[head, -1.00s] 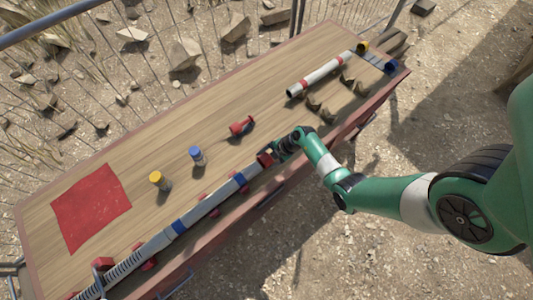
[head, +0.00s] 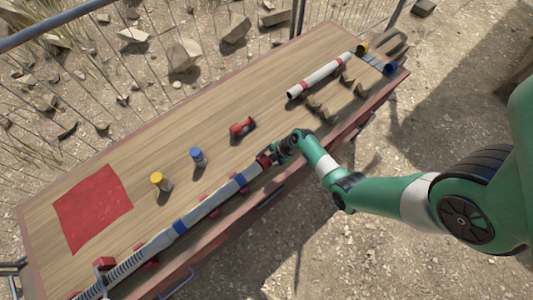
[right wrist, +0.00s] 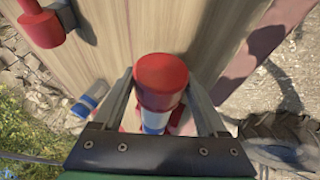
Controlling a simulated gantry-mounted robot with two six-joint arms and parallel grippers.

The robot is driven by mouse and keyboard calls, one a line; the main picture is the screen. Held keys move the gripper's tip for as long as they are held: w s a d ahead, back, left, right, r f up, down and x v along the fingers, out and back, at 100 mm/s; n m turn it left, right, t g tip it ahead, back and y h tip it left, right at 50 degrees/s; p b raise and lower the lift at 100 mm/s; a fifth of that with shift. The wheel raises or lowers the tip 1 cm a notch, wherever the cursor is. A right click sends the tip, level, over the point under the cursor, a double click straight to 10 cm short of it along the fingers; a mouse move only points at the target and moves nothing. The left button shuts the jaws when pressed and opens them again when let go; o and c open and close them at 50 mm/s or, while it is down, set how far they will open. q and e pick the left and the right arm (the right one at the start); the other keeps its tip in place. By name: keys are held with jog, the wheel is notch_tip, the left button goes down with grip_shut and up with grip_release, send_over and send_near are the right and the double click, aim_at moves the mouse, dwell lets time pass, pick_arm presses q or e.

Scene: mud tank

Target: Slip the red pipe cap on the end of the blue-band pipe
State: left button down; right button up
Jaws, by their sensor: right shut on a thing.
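The blue-band pipe (head: 210,202), grey with blue bands, lies in red cradles along the table's near edge in the head view. The red pipe cap (right wrist: 161,75) is between the fingers of my right gripper (right wrist: 160,97) in the right wrist view. My right gripper, at the pipe's right end in the head view (head: 272,156), is shut on the cap. The cap lines up with the pipe; a blue band (right wrist: 155,120) shows just beyond it. I cannot tell how far the cap sits over the pipe end. My left gripper is not in view.
A red fitting (head: 242,127) lies behind the pipe's right end. Yellow-topped (head: 161,181) and blue-topped (head: 198,157) pieces stand behind the pipe. A red mat (head: 93,208) lies at left. A red-banded pipe (head: 320,77) and empty cradles (head: 330,105) are at the far right.

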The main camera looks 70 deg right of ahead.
aim_at(259, 166)
jog(key=shift+w+a+p, duration=0.3)
jog(key=shift+w+a, duration=0.05)
jog(key=shift+a, duration=0.35)
jog(key=shift+w+a, duration=0.1)
jog(key=shift+w+a+p, duration=0.25)
jog(key=shift+w+a, duration=0.05)
jog(key=shift+a, duration=0.25)
jog(key=shift+w+a+p, duration=0.25)
jog(key=shift+w+a, duration=0.05)
jog(key=shift+a, duration=0.25)
jog(key=o, duration=1)
jog(key=p+v, duration=0.6)
jog(key=v, duration=0.5)
jog(key=shift+s+r, duration=0.2)
jog(key=shift+r, duration=0.05)
